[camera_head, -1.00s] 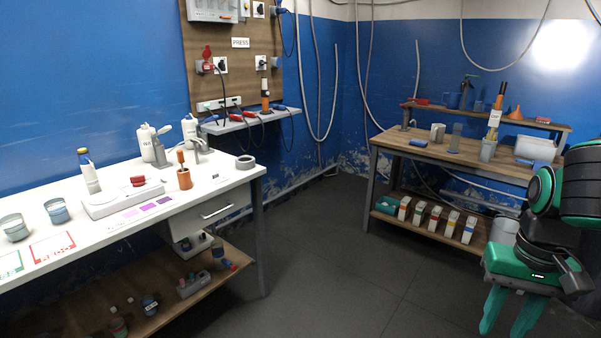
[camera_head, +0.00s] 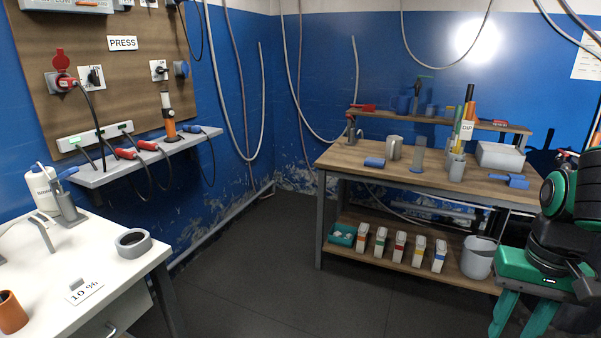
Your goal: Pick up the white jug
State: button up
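A pale grey-white jug with a handle (camera_head: 394,148) stands upright on the wooden workbench (camera_head: 340,158) across the room, near the bench's left part. The fingertips are partly cut off by the bottom edge.
A grey cylinder (camera_head: 418,155), a container marked DIP (camera_head: 466,132) and a white tub (camera_head: 500,156) share the bench. Small cartons (camera_head: 400,247) and a white bucket (camera_head: 479,257) are below. A white table (camera_head: 100,240) stands left; the floor between is clear.

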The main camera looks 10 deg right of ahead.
aim_at(393, 143)
jog(key=z, duration=0.25)
jog(key=i, duration=1.25)
jog(key=z, duration=0.65)
jog(key=i, duration=2)
jog(key=z, duration=0.05)
